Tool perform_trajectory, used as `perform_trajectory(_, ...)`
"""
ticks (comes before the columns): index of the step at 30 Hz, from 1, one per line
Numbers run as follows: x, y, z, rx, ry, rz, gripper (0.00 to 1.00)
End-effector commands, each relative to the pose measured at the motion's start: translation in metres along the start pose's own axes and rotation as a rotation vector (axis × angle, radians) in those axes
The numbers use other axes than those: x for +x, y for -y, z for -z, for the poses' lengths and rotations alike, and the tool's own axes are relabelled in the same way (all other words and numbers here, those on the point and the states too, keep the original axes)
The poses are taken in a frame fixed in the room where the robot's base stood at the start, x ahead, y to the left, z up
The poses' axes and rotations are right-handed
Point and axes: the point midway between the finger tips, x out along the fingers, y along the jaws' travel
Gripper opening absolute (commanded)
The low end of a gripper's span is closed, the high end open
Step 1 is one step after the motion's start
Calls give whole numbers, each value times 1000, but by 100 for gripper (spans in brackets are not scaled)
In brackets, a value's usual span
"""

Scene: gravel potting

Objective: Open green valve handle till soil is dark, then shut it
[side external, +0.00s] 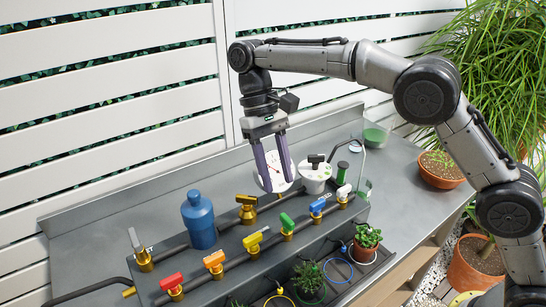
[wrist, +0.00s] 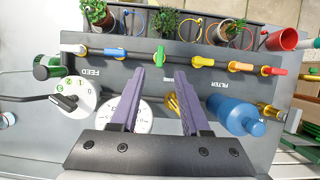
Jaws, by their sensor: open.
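The green valve handle (side external: 287,222) sits mid-row on the front pipe. It also shows in the wrist view (wrist: 160,56), turned crosswise to the pipe, while the neighbouring handles lie along it. My gripper (side external: 277,187) is open and empty, pointing down above and behind the valve row, apart from the handle. In the wrist view the handle lies just beyond and between my fingertips (wrist: 158,72). A potted plant (wrist: 165,23) stands in front of the green valve, with a green ring near it (side external: 308,292). Its soil is too small to judge.
Blue (side external: 318,205) and yellow (side external: 256,238) handles flank the green one; white, orange and red are farther along. A blue bottle (side external: 198,220), a brass valve (side external: 246,208), a round white gauge (wrist: 133,116) and a white dial with a black knob (side external: 315,172) stand behind.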

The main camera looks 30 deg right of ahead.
Motion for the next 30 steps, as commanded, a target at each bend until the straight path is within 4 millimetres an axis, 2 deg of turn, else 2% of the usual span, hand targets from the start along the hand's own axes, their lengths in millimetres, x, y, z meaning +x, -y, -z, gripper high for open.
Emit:
perform_trajectory(3, -17, 0, 1, 0, -1, 1, 46)
perform_trajectory(10, -34, 0, 0, 1, 0, 0, 46)
perform_trajectory(30, -36, 0, 0, 0, 1, 0, 46)
